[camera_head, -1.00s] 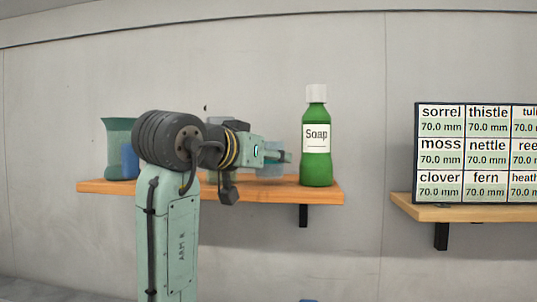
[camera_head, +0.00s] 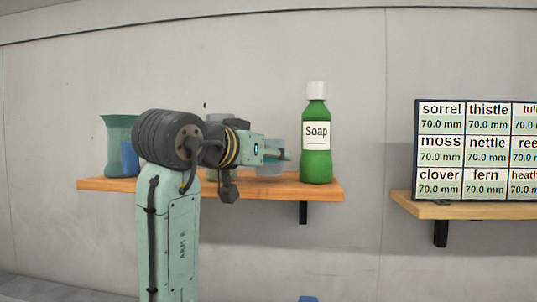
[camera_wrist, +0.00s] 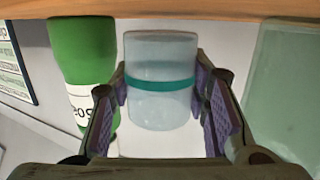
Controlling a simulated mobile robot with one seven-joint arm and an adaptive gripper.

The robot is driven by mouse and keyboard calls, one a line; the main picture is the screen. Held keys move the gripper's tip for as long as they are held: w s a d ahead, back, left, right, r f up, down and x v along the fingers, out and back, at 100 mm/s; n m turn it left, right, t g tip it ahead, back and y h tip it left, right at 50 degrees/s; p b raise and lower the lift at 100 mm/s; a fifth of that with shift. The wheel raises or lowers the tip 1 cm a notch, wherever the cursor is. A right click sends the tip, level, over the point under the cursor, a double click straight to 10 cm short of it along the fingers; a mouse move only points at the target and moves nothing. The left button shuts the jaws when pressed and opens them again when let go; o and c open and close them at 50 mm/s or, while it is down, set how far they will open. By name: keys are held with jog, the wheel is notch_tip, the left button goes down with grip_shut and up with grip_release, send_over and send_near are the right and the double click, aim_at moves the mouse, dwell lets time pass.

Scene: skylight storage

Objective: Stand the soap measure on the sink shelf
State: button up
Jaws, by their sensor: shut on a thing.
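The soap measure, a clear bluish cup with a teal band (camera_wrist: 160,55), is between the purple-padded fingers of my gripper (camera_wrist: 160,100) in the wrist view, where the scene appears upside down. My gripper is shut on its sides. In the head view the cup (camera_head: 270,164) shows partly behind the fingers, just left of the green soap bottle (camera_head: 316,160). The sink shelf (camera_head: 300,188) is wooden and lies just below the cup. I cannot tell whether the cup's base touches it.
A second shelf (camera_head: 470,211) on the right holds a label board (camera_head: 480,150). Bare shelf shows along the front edge.

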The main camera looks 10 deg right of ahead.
jog(key=shift+f+b, duration=0.45)
jog(key=shift+f, duration=0.15)
dwell(0.8)
jog(key=o, duration=1.2)
jog(key=shift+o, duration=0.2)
jog(key=v, duration=0.8)
dwell(1.2)
jog(key=v, duration=1.2)
